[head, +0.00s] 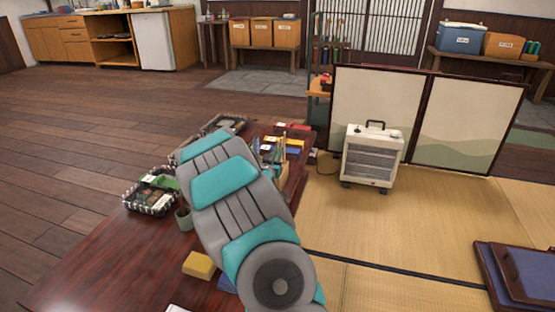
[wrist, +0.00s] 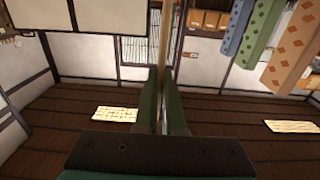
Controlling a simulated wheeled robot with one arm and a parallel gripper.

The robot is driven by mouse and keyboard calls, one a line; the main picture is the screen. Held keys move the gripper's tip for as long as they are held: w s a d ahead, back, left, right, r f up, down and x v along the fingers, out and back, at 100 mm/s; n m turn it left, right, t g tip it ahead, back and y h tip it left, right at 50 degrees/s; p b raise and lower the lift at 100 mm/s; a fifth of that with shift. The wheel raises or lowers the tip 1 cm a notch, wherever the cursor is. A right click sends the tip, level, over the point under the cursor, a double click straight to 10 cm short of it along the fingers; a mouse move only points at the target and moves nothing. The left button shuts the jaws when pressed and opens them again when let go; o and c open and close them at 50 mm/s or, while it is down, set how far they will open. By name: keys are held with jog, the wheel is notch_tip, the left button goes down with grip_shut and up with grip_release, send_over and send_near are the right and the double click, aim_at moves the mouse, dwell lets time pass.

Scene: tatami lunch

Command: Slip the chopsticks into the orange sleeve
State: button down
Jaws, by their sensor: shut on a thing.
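My gripper (wrist: 161,80) shows in the wrist view with its two dark green fingers shut on a thin wooden length, the chopsticks (wrist: 163,40). They stick out past the fingertips toward the top of the picture. The orange sleeve (wrist: 291,48), with a darker diamond pattern, is at the upper right, apart from the chopsticks. A green sleeve (wrist: 257,32) and a blue sleeve (wrist: 232,25) stand between it and the chopsticks. In the head view my arm hides the gripper, and I cannot make out the orange sleeve clearly.
The dark low table (head: 110,262) carries a checked-rim bento box (head: 148,203), a small potted plant (head: 184,219), and a yellow block (head: 199,265). Coloured items crowd its far end beside my arm. A white heater (head: 371,158) stands on the tatami to the right.

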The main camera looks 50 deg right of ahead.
notch_tip(320, 180, up, 8)
jog(key=shift+r+p, duration=0.2)
jog(key=shift+p, duration=0.2)
notch_tip(320, 180, up, 8)
jog(key=p, duration=0.5)
jog(key=shift+r, duration=0.25)
dwell(0.4)
